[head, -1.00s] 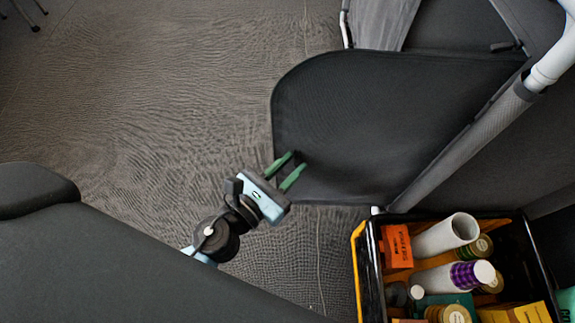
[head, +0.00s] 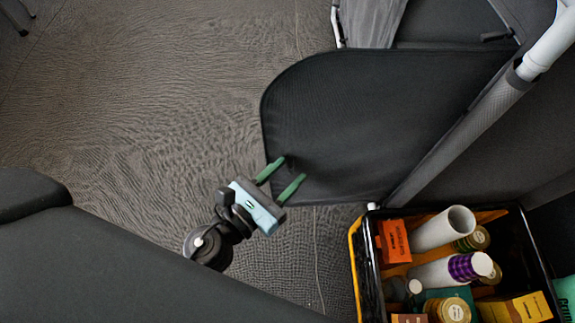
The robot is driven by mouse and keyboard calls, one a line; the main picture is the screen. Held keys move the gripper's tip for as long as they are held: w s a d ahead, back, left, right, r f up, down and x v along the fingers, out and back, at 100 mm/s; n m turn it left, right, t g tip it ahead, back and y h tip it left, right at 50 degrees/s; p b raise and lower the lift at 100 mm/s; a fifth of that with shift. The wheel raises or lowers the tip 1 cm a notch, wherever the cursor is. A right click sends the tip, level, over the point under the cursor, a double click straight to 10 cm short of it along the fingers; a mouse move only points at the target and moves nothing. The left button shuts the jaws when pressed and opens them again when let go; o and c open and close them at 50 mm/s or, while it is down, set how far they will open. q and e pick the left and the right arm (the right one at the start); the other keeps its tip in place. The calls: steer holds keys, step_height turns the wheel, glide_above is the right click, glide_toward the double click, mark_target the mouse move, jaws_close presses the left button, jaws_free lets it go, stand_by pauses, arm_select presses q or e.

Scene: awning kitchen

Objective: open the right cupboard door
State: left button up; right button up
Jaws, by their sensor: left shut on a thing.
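The right cupboard door (head: 375,120) is a dark fabric panel with a rounded corner and a thin rim. It stands swung out to the left from the grey tubular post (head: 465,135). My left gripper (head: 295,166) is at the lower left corner of the door, its green fingers on the door's edge. It is shut on the door there, though its fingers show spaced apart. A small dark part, perhaps the door's pull, shows by the upper fingertip. My right gripper is not in view.
A black and yellow crate (head: 357,262) with cans, tubes and boxes stands at the lower right, close to the door's lower edge. White frame tubing (head: 545,48) rises at the upper right. The grey floor (head: 170,90) left of the door is clear.

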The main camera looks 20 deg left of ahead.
arm_select(q)
steer(key=b+v, duration=0.2)
steer(key=v, duration=0.4)
steer(key=shift+a, duration=0.3)
